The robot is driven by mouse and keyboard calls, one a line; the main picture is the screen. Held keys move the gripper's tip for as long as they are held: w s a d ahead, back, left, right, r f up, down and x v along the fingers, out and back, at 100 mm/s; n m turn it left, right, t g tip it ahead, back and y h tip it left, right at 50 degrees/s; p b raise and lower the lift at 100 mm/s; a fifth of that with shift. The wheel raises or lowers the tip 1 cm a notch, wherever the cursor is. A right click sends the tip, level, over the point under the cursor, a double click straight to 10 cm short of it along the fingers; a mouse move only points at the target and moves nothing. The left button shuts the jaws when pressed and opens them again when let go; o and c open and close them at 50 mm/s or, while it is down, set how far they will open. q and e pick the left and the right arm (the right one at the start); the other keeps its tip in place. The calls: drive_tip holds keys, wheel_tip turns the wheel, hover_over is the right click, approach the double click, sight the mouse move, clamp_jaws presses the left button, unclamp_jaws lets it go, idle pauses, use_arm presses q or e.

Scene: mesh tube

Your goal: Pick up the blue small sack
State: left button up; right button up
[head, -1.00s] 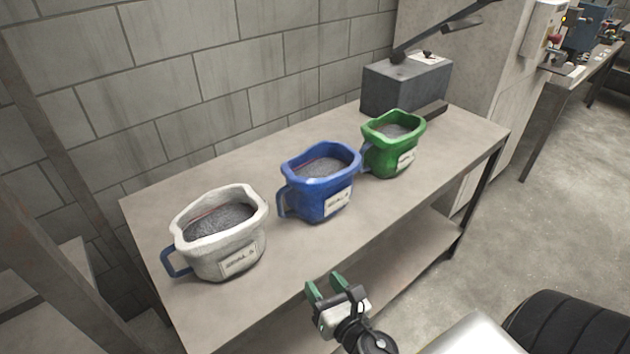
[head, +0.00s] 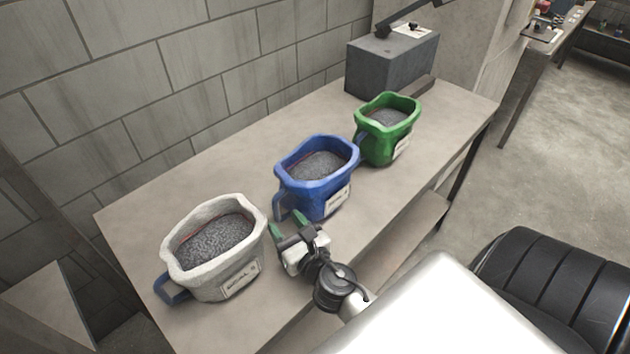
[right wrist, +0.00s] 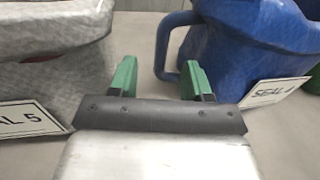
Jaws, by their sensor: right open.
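The blue small sack (head: 325,192) stands upright and open-topped in the middle of the table, filled with grey grains. It has a white label and a handle on its left side. My right gripper (head: 287,222) is open and empty, just in front of the blue sack's handle, between the white and blue sacks. Its green fingers (right wrist: 157,78) point at the handle area; I see no clear contact. My left gripper is not in view.
A white sack (head: 232,279) stands close to the left of my right gripper. A green sack (head: 387,145) stands just right of the blue one. A dark grey box (head: 391,65) is at the table's far end. The table (head: 150,215) is bare behind the sacks.

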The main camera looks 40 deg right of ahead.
sight(278, 213)
drive_tip(key=w, duration=0.2)
drive_tip(key=w+p, duration=0.1)
drive_tip(key=w, duration=0.1)
drive_tip(key=shift+d+r, duration=0.15)
drive_tip(key=shift+d, duration=0.05)
drive_tip(key=shift+w, duration=0.55)
drive_tip(key=c, duration=0.9)
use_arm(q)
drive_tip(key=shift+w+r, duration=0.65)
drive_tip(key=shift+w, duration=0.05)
use_arm(e)
clamp_jaws()
